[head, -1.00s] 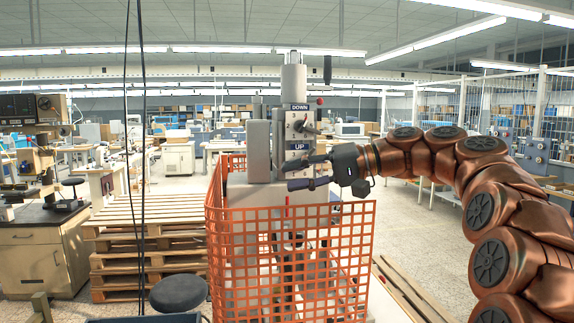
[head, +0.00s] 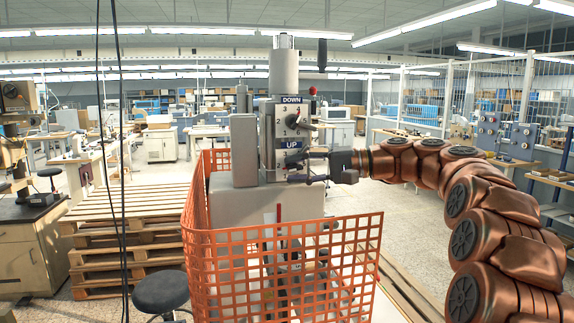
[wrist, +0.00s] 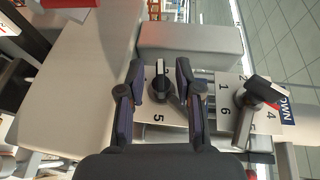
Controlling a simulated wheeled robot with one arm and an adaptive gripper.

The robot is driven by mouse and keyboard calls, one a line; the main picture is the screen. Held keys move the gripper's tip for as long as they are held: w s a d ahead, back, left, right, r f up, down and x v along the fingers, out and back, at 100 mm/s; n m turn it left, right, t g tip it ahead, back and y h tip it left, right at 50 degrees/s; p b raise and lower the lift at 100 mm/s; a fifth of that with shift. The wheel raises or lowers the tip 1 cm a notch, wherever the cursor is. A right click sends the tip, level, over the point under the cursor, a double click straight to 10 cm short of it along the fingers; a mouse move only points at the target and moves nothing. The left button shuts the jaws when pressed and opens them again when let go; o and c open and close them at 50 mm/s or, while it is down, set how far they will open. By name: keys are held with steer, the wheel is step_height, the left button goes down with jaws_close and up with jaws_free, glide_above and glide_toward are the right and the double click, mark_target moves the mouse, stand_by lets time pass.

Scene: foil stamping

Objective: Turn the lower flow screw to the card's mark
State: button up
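The lower flow screw (wrist: 160,88) shows in the wrist view as a dark round knob with a pale pointer line, on a light numbered plate with a "5" beside it. My gripper (wrist: 158,70) is open, with its two fingers apart on either side of this knob; I cannot tell whether they touch it. In the head view my gripper (head: 298,168) is at the column of the press, just below the "UP" label (head: 292,144), and hides the lower screw. The upper flow screw (wrist: 260,90) has a black lever-like handle and a red mark near it. I cannot make out the card's mark.
An orange mesh guard (head: 290,250) surrounds the front of the press (head: 283,70). A grey box (wrist: 190,40) stands beside the dial plates in the wrist view. Wooden pallets (head: 125,235) and a black stool (head: 161,290) are at left.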

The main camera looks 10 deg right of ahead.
steer(key=shift+p+x, duration=0.35)
steer(key=shift+x, duration=0.95)
jaws_close()
